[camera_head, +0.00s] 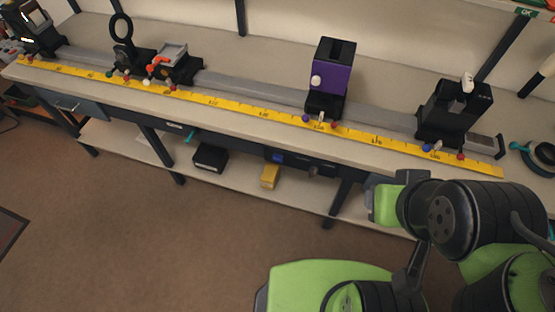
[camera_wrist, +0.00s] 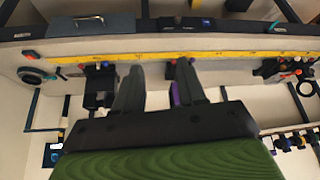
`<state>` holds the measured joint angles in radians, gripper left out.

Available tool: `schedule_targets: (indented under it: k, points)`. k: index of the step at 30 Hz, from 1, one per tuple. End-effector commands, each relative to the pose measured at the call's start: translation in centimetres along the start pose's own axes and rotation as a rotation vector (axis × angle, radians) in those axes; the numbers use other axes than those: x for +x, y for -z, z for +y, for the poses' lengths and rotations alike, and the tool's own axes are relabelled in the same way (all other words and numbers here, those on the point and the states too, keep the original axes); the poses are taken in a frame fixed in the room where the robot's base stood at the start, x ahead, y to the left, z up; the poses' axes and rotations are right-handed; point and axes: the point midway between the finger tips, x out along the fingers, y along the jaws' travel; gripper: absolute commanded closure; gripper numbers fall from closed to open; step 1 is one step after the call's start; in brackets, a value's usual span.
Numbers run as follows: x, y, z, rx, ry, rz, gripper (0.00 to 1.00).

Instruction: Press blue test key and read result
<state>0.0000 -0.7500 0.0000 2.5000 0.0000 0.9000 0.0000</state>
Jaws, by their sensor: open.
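A small blue patch (camera_head: 278,157) shows on a dark unit under the bench's front edge. A blue patch also shows at that edge in the wrist view (camera_wrist: 207,21). I cannot tell whether it is the blue test key, and no readable result shows. Small blue knobs sit at the foot of the purple module (camera_head: 335,68) and the black module (camera_head: 455,108). My gripper (camera_wrist: 158,72) is open and empty in the wrist view, its fingers in front of the rail and partly hiding the purple module. I cannot make out the fingers in the head view.
A yellow scale (camera_head: 265,115) runs along the bench front, with a rail behind it. A ring holder (camera_head: 122,30) and a grey-and-red carriage (camera_head: 172,62) stand at left. A yellow box (camera_head: 270,176) and a black box (camera_head: 210,158) lie on the lower shelf.

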Motion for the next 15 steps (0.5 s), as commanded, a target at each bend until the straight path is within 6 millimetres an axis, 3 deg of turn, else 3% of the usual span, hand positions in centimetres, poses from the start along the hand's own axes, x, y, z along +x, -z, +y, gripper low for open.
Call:
schedule_targets:
  k: [3, 10, 15]
  points:
    - [0.0, 0.0, 0.0, 0.0, 0.0, 0.0, 0.63]
    - [0.0, 0.0, 0.0, 0.0, 0.0, 0.0, 0.98]
    - [0.0, 0.0, 0.0, 0.0, 0.0, 0.0, 1.0]
